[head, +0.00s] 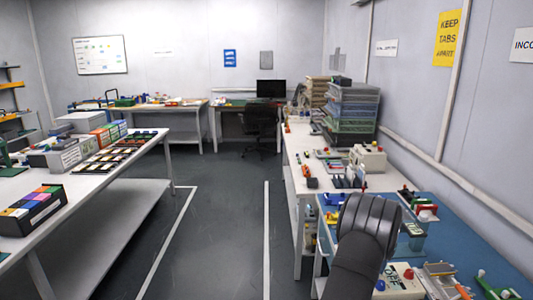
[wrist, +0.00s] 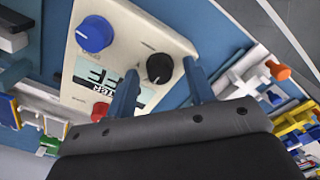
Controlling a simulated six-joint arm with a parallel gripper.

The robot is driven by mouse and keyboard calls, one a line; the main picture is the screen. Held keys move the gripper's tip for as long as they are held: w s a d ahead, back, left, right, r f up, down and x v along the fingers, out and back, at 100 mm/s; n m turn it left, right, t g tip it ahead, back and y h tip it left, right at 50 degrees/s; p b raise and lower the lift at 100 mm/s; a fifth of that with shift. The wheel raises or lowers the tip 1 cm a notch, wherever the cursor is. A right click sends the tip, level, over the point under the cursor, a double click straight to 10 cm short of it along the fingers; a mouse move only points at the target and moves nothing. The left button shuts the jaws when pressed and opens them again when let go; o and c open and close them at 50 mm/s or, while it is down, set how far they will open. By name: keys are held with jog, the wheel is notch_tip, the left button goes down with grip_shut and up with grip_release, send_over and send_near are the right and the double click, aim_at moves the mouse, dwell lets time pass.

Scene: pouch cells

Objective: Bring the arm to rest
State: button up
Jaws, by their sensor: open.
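My arm (head: 368,235) shows dark grey at the lower right of the head view, over the blue-matted bench; my gripper is hidden there. In the wrist view my gripper (wrist: 159,66) has two blue fingers set apart, with nothing held between them. Beyond the fingers lies a cream tester box (wrist: 130,45) with a blue knob, a black knob and a red knob. Its label is partly covered by the left finger. I cannot tell whether the fingers touch the box. The tester box also shows beside my arm in the head view (head: 400,285).
Colourful fixtures (wrist: 285,115) stand right of the tester box, and white and blue parts (wrist: 25,75) stand left of it. The blue mat (head: 455,245) carries several small fixtures. Stacked drawers (head: 350,105) stand farther back along the bench. The floor aisle (head: 225,235) is clear.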

jog(key=shift+m, duration=1.9)
jog(key=n, duration=0.5)
jog(key=shift+n, duration=2.7)
jog(key=shift+m, duration=0.3)
